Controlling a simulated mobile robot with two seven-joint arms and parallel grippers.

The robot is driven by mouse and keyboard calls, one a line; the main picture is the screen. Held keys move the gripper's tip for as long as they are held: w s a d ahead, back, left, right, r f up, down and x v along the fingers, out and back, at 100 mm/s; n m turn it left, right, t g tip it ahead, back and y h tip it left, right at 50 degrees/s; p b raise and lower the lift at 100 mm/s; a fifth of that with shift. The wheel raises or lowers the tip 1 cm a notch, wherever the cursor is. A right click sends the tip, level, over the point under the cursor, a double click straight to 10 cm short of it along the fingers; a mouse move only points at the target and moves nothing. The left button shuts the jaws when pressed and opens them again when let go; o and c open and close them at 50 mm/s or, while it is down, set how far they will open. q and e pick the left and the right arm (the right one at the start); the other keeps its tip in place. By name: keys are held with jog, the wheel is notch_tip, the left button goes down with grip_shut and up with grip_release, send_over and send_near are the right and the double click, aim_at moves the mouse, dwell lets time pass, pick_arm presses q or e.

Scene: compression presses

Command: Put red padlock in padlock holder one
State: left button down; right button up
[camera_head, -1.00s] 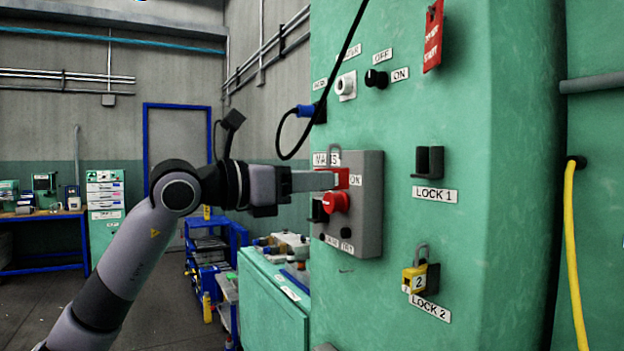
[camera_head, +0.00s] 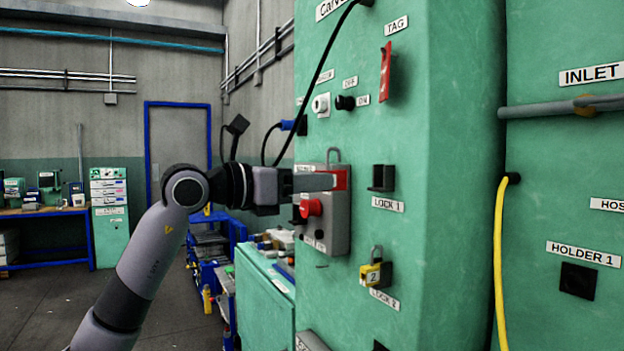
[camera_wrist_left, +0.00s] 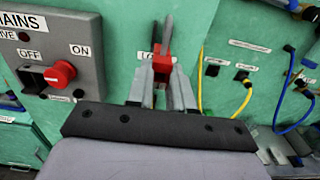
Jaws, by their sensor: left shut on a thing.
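My left gripper (camera_head: 326,182) is shut on the red padlock (camera_head: 342,179), in front of the grey mains switch box (camera_head: 338,230). The padlock's grey shackle points up, and the fingers hide part of its red body. In the left wrist view the red padlock (camera_wrist_left: 162,64) sits between the fingertips (camera_wrist_left: 162,80), shackle up. My right gripper is not in view.
The black LOCK 1 bracket (camera_head: 383,178) looks empty. A yellow padlock (camera_head: 372,272) marked 2 is at LOCK 2. A yellow hose (camera_head: 499,260) hangs between the cabinet and the holder. A red tag (camera_head: 386,72) hangs above. A grey pipe (camera_head: 540,110) crosses the right panel.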

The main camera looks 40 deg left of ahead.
aim_at(343, 179)
pick_arm(q)
jog(key=shift+d+r, duration=0.1)
jog(key=shift+d, duration=0.1)
jog(key=shift+a, duration=0.1)
jog(key=shift+w+d+r+p, duration=0.1)
jog(key=shift+w+d+p, duration=0.1)
jog(key=shift+w+p, duration=0.3)
jog(key=shift+p+x, duration=0.85)
jog(key=shift+x, duration=0.35)
jog(key=shift+p+x, duration=0.55)
jog(key=shift+x, duration=0.4)
jog(key=shift+w+d, duration=0.15)
jog(key=shift+w, duration=0.05)
jog(key=shift+p+x, duration=1.25)
jog(key=shift+x, duration=0.55)
